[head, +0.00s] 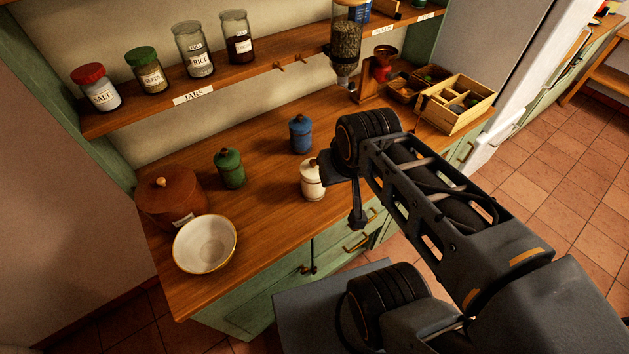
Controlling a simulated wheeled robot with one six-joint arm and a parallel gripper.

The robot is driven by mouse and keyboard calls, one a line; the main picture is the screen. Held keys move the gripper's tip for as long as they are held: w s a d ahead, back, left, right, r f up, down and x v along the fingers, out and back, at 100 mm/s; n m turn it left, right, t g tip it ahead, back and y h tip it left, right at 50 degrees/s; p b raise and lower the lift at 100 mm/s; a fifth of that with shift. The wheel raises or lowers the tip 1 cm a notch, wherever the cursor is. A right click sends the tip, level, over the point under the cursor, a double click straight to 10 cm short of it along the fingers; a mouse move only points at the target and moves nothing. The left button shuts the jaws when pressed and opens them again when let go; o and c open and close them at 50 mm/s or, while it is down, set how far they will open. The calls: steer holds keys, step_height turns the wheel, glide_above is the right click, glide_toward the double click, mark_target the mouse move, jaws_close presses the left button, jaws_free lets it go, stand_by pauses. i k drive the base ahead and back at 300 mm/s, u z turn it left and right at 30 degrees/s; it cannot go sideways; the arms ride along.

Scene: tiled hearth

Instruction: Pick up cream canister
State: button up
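The cream canister (311,183) stands upright on the wooden counter near its front edge, with a small dark knob on its lid. My gripper (348,192) is at the end of my arm, just to the right of the canister in the picture. A dark part of it overlaps the canister's right side, so that side is partly hidden. I cannot tell whether it touches the canister.
A blue canister (300,134) and a green canister (230,168) stand behind and left of the cream one. A brown crock (170,204) and a white bowl (205,245) are at the left. A wooden box (456,118) is at the right. A jar shelf (240,75) runs above.

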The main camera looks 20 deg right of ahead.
mark_target(313, 191)
steer(key=k, duration=0.5)
steer(key=u, duration=4.35)
steer(key=k, duration=1.2)
steer(key=z, duration=1.35)
